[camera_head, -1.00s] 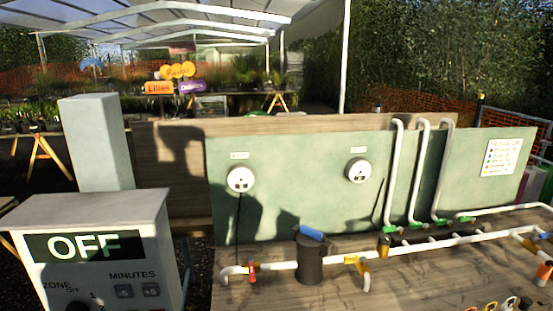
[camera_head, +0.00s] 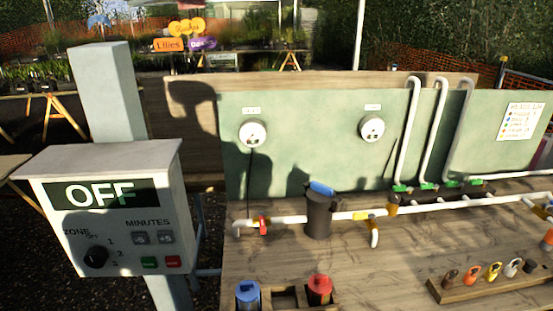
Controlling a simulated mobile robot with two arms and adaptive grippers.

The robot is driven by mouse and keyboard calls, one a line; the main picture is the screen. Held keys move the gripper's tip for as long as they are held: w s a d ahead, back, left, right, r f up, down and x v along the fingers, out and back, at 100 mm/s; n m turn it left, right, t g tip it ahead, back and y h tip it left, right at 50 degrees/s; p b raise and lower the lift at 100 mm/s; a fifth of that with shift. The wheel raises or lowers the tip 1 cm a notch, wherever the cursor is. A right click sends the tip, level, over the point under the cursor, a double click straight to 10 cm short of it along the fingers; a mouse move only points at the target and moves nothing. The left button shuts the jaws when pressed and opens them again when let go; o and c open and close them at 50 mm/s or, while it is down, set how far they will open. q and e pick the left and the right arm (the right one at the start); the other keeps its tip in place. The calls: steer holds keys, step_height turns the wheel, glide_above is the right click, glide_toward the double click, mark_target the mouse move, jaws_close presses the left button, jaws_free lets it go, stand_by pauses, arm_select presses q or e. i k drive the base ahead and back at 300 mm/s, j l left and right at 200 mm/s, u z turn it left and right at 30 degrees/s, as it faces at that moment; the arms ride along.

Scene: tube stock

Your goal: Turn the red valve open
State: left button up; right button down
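The red valve (camera_head: 262,225) is a small red handle on the white pipe (camera_head: 285,220), near the pipe's left end on the wooden workbench. It stands just left of a dark cylinder with a blue top (camera_head: 319,210). The handle looks roughly upright, across the pipe, but it is too small to tell its exact angle. Neither of my grippers shows in the head view.
A grey control box (camera_head: 110,215) reading OFF stands left of the bench. A yellow valve (camera_head: 365,215) and green valves (camera_head: 427,186) sit farther right. A wooden rack with colored tags (camera_head: 490,284) and a holder with blue (camera_head: 248,294) and red (camera_head: 319,290) canisters are in front. Bench space before the pipe is clear.

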mark_target(262, 218)
steer(key=k+j+u, duration=0.45)
steer(key=j, duration=0.2)
steer(key=j+u, duration=0.25)
steer(key=j, duration=0.1)
